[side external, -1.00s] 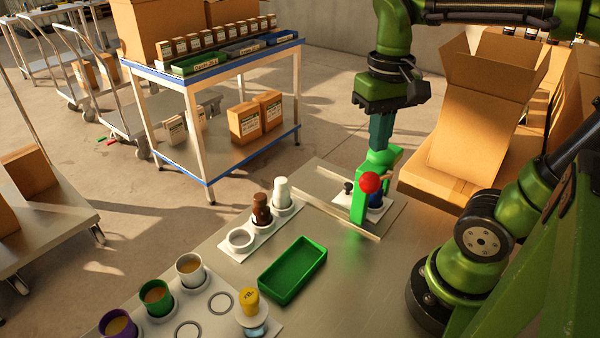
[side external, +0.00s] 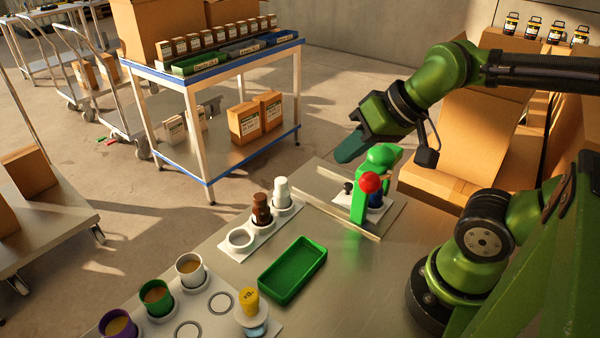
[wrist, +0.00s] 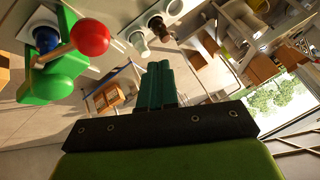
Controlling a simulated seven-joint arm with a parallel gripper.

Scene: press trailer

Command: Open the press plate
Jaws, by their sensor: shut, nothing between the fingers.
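The green press (side external: 359,206) stands on a metal base plate at the middle right in the side view. Its lever ends in a red ball (side external: 370,183), and a blue part (side external: 376,200) sits low beside the frame. In the wrist view the press (wrist: 48,84) is upper left, with the lever's wooden rod and red ball (wrist: 90,37) near my fingers. My gripper (side external: 346,153) is shut and empty, tilted down to the left, behind the press's rounded green top (side external: 383,157) in the side view. The fingers (wrist: 157,70) are together and appear apart from the press.
A white holder with brown (side external: 262,208) and white (side external: 282,190) bottles stands left of the press. A green tray (side external: 293,270) lies in front, with cups and a yellow-topped item (side external: 250,301) at lower left. A large cardboard box (side external: 462,145) stands behind right.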

